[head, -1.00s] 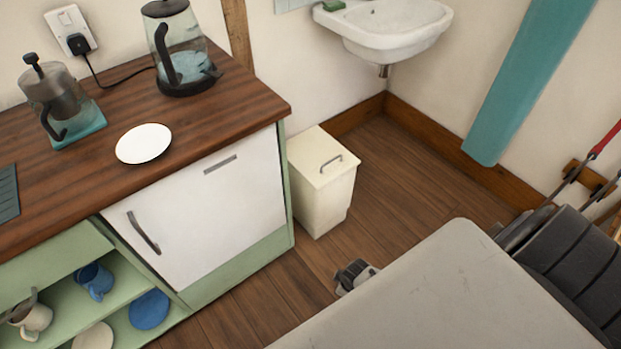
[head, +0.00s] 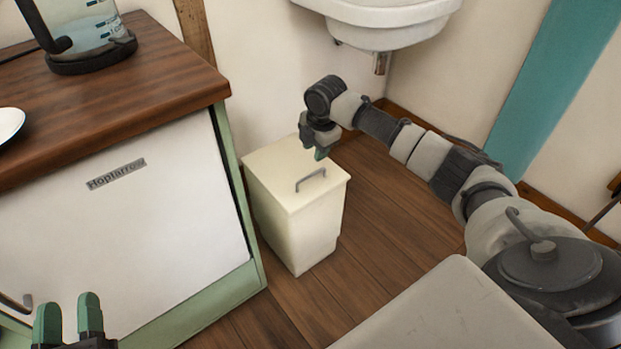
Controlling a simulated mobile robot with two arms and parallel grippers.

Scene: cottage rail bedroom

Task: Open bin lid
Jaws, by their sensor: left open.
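A cream bin (head: 300,235) stands on the wooden floor in the middle of the head view. Its lid (head: 280,175) is shut flat, with a grey handle (head: 310,179) on top near the right side. My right gripper (head: 320,153) hangs pointing down over the back right part of the lid, behind the handle. Its green fingertips overlap each other from this angle, and I cannot tell whether they touch the lid. My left gripper (head: 69,318) is low at the left in front of the white cabinet door, its two green fingers apart and empty.
The cabinet (head: 150,220) with a wooden worktop stands close on the bin's left. A white sink (head: 385,18) hangs on the wall behind. Bare floor (head: 370,235) lies to the bin's right. A teal panel (head: 535,95) leans at the right wall.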

